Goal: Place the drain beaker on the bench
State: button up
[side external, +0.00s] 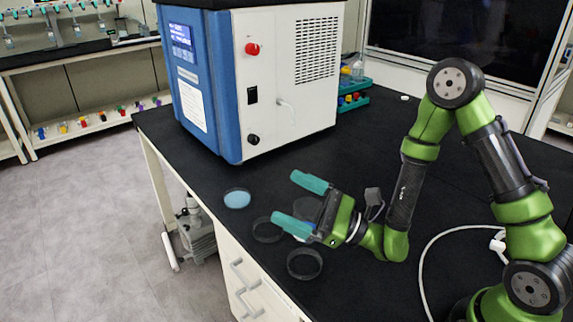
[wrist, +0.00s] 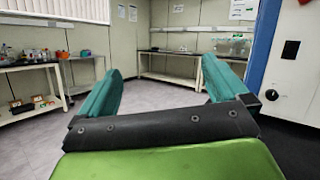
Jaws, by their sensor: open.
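My gripper (side external: 287,197) is open, with its two teal fingers spread and nothing visible between them. It is low over the black bench (side external: 380,280), pointing left; in the wrist view its fingers (wrist: 162,66) frame only the far room. A round, shallow-looking clear vessel with pale blue contents (side external: 237,199) stands on the bench left of the fingertips. A clear round vessel (side external: 268,230) is partly covered by the lower finger, and another (side external: 305,264) stands below it. A further one is partly hidden behind the gripper. I cannot tell which of these is the drain beaker.
A white cable (side external: 430,240) lies on the right. The vessels are near the bench's front edge.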

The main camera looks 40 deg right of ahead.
aim_at(300, 210)
jog(key=d+f+m+h, duration=0.3)
jog(key=f+h, duration=0.1)
jog(key=d+f+m+h, duration=0.3)
jog(key=f+h, duration=0.1)
jog(key=f, duration=0.1)
jog(key=d+f+m+h, duration=0.3)
jog(key=f+h, duration=0.1)
jog(key=f, duration=0.1)
jog(key=shift+w+h, duration=0.15)
jog(key=shift+h, duration=0.25)
jog(key=shift+w+m, duration=0.2)
jog(key=shift+m, duration=0.1)
jog(key=shift+w, duration=3.5)
jog(key=shift+c, duration=0.5)
jog(key=c, duration=1.1)
jog(key=shift+o, duration=0.2)
jog(key=shift+r, duration=0.2)
